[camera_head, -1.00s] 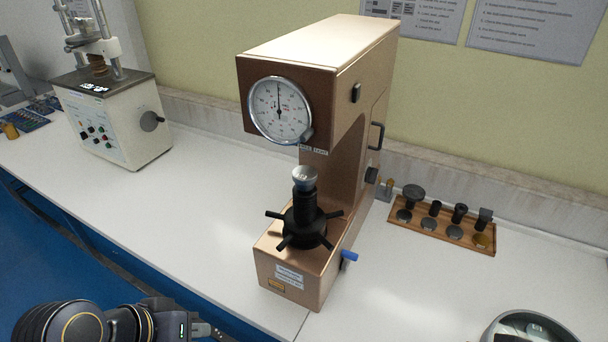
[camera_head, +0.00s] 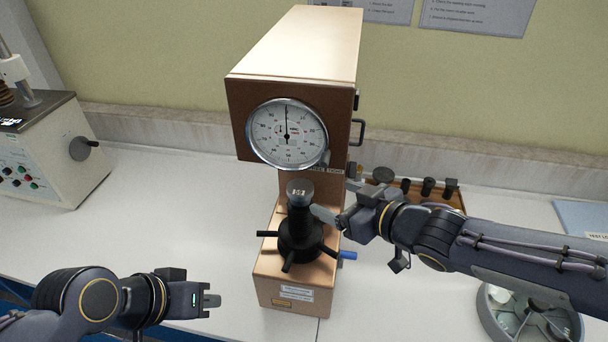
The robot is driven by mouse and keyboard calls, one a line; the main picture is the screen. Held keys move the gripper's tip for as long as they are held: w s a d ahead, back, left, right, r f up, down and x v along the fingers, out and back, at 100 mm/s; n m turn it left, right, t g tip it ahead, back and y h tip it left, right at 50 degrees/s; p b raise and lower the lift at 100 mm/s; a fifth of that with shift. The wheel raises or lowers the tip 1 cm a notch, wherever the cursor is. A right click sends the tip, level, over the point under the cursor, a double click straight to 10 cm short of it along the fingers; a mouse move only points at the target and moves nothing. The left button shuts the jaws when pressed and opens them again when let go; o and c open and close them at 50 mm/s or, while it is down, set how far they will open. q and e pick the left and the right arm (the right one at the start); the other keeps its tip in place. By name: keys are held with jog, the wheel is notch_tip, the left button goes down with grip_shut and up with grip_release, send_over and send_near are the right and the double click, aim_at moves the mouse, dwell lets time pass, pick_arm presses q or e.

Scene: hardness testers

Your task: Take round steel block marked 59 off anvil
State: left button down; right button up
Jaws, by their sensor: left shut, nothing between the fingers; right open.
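The round steel block (camera_head: 299,189) is a small grey disc with a dark mark on top that I cannot read clearly. It sits on the black anvil column (camera_head: 300,219) of the tan hardness tester (camera_head: 283,82), below the dial. My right gripper (camera_head: 337,200) reaches in from the right beside the anvil, open and empty. One finger is close to the column at the block's lower right; I cannot tell whether it touches. My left gripper (camera_head: 212,300) is shut and empty, over the front of the bench left of the tester.
A spoked black handwheel (camera_head: 301,249) surrounds the column, and a blue-tipped lever (camera_head: 347,255) sticks out right. A wooden tray of parts (camera_head: 449,195) is behind my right arm. Another white machine (camera_head: 42,165) is left. The bench (camera_head: 150,225) between is clear.

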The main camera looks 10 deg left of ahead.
aim_at(306, 191)
jog(key=a, duration=0.1)
jog(key=a+y, duration=0.1)
jog(key=a, duration=0.1)
jog(key=shift+w+a+f+n+g+b, duration=0.1)
jog(key=shift+a+f+n+g+b, duration=0.05)
jog(key=shift+a+n+g+b, duration=0.2)
jog(key=shift+w+a+f, duration=0.1)
jog(key=shift+w+a, duration=0.1)
jog(key=shift+w, duration=0.05)
jog(key=b+x, duration=0.1)
jog(key=x, duration=0.4)
jog(key=shift+w+a, duration=0.15)
jog(key=shift+a, duration=0.05)
jog(key=c, duration=1.2)
